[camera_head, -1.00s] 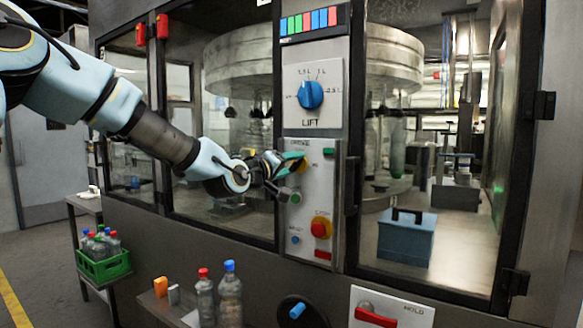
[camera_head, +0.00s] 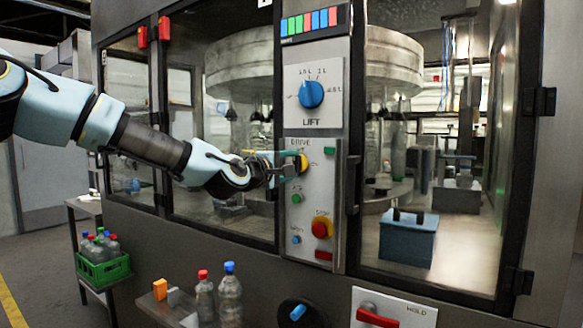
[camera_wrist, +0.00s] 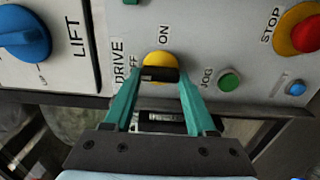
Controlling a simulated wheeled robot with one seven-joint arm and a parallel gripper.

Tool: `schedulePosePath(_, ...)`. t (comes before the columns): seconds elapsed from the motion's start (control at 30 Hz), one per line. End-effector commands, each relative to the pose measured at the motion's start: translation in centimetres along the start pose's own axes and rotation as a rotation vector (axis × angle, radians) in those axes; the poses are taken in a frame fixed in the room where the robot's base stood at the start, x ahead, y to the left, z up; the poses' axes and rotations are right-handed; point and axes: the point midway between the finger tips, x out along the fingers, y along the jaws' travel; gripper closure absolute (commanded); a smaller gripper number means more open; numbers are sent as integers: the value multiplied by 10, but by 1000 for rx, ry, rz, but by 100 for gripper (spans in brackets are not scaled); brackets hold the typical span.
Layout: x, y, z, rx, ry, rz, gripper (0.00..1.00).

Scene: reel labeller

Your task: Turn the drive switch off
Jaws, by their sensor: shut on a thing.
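The drive switch (camera_head: 303,163) is a yellow round knob with a black bar handle, on the light control panel below the LIFT dial. It also shows in the wrist view (camera_wrist: 160,62), between the words OFF and ON. The black bar lies crosswise there, its left end toward OFF and ON above the knob. My gripper (camera_head: 292,165) reaches the panel from the left. In the wrist view my gripper (camera_wrist: 160,78) has its teal fingers on either side of the black bar, shut on it. The exact finger contact is hard to see.
The blue LIFT dial (camera_head: 311,94) sits above. The green JOG button (camera_wrist: 229,80) and red STOP button (camera_head: 321,229) are below the switch. Glass doors flank the panel. Bottles (camera_head: 230,296) and a red HOLD handle (camera_head: 376,317) are lower down.

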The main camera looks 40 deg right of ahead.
Motion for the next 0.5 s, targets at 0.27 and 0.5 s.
schedulePosePath(0.27,0,-1,0,-17,-1,-3,99)
schedulePosePath(0.5,0,-1,0,-17,0,-3,43)
